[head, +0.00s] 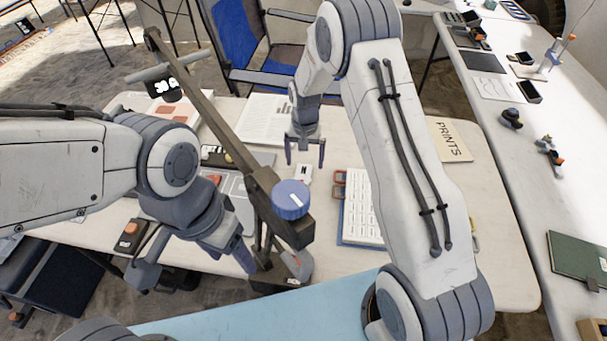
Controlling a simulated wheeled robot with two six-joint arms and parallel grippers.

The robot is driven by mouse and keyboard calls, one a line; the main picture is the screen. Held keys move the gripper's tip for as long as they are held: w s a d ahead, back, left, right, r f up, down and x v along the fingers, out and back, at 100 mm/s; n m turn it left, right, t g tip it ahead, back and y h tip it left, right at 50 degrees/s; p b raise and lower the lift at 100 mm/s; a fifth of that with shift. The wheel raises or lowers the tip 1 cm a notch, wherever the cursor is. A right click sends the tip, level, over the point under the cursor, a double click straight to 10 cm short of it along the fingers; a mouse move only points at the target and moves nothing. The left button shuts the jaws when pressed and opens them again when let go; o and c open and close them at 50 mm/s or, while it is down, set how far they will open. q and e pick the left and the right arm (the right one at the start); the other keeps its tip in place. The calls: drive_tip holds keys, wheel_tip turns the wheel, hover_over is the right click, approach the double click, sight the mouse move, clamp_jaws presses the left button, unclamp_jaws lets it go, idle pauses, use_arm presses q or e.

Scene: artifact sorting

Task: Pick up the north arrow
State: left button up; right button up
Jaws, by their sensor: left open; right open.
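A small white piece with a dark mark (303,173) lies on the cream table, just in front of my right gripper. It may be the north arrow, but it is too small to be sure. My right gripper (305,157) hangs over the middle of the table, pointing down, with its fingers apart and nothing between them. Its fingertips are close to the white piece, and I cannot tell their height above it. My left gripper (195,268) is open and empty near the table's front left edge, with its two fingers wide apart.
A brown stand arm with a blue knob (290,199) slants across the table between my grippers. A white gridded tray (361,212) lies right of the white piece. A printed sheet (262,120) and a PRINTS folder (449,141) lie farther back. A side table (520,190) holds small tools.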

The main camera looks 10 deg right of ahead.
sight(303, 174)
drive_tip(key=f, duration=0.5)
drive_tip(key=shift+a+p, duration=0.3)
drive_tip(key=shift+p, duration=0.1)
drive_tip(key=shift+s+r, duration=0.1)
drive_tip(key=c, duration=1.3)
